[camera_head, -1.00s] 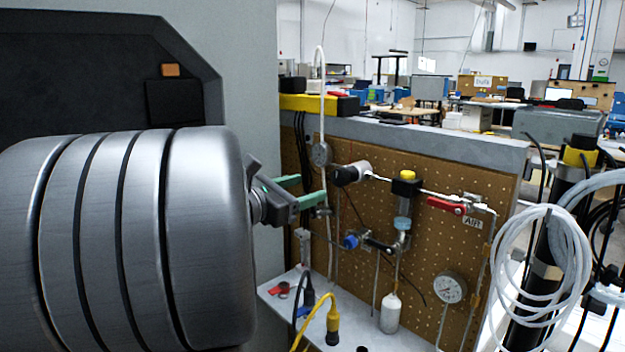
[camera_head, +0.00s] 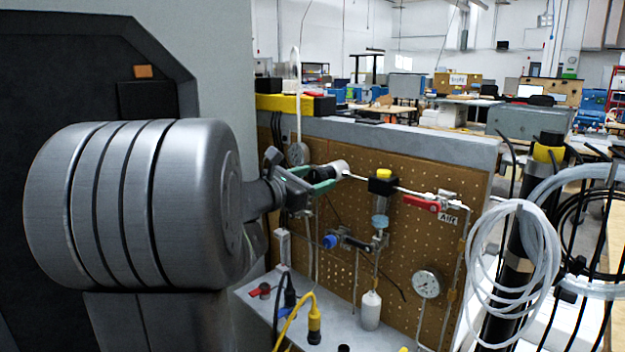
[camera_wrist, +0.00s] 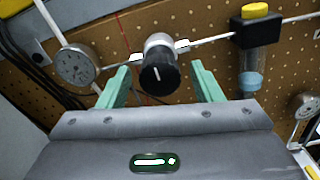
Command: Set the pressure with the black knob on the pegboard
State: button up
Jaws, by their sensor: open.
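The black knob (camera_wrist: 158,78) with a white line on its face sits on a silver regulator body on the pegboard (camera_head: 375,255). In the wrist view it lies between the two green fingers of my gripper (camera_wrist: 163,86), with a gap on each side. In the head view my gripper (camera_head: 318,181) reaches the pegboard's upper left, and its fingers partly hide the knob (camera_head: 327,173). My gripper is open and holds nothing. A round gauge (camera_wrist: 76,65) is left of the knob, and another gauge (camera_head: 427,283) is low on the right of the board.
A yellow-topped black block (camera_head: 381,182) and a red-handled valve (camera_head: 421,203) follow along the pipe to the right. A blue knob (camera_head: 331,241) is below. Coiled tubing (camera_head: 517,262) hangs at the right.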

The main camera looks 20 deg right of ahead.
jog(key=c, duration=1)
jog(key=shift+f+b, duration=0.15)
jog(key=shift+b, duration=0.35)
